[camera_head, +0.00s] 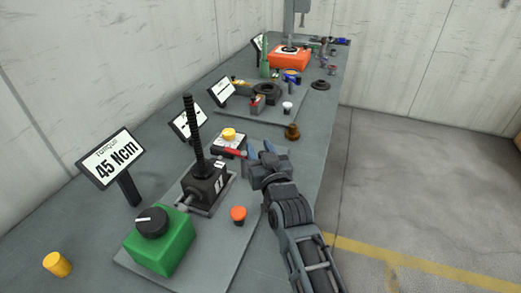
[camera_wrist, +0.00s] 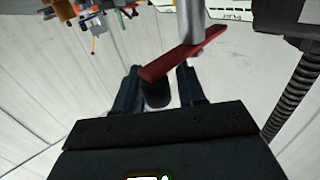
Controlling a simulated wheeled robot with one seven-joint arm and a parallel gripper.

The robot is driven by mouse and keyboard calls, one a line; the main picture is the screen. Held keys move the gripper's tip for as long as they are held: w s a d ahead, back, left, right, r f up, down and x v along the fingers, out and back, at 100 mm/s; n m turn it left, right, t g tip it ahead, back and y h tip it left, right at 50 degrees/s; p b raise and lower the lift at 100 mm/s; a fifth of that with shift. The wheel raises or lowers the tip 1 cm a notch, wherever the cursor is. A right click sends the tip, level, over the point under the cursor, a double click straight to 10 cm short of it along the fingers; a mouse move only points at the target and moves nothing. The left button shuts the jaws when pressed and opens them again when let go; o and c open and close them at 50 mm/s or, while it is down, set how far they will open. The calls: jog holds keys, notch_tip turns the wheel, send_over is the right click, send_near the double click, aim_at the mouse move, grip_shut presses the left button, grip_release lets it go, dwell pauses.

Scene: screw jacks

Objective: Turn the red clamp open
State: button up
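The red clamp (camera_head: 234,153) shows in the head view as a short red bar just right of the black screw jack (camera_head: 205,184). In the wrist view the clamp (camera_wrist: 186,51) is a slanted red bar on a grey metal cylinder. My gripper (camera_head: 261,147) is at the right end of the bar. In the wrist view my gripper (camera_wrist: 159,72) has its two fingers apart, with the bar's lower end across the gap near the fingertips. A dark rounded piece sits between the fingers. I cannot tell whether either finger touches the bar.
A green box with a black knob (camera_head: 164,239) and an orange button (camera_head: 238,214) are nearer on the plate. A yellow button box (camera_head: 229,141) stands behind the clamp. A sign (camera_head: 111,158) reads 45 Ncm. The threaded rod (camera_head: 194,127) rises tall. Open floor lies right.

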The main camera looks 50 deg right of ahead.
jog(key=shift+o, duration=0.8)
jog(key=shift+s+a, duration=0.1)
jog(key=shift+s, duration=0.05)
jog(key=b+v, duration=0.2)
jog(key=v, duration=0.5)
jog(key=shift+s, duration=0.2)
jog(key=shift+a, duration=0.15)
jog(key=shift+c, duration=0.2)
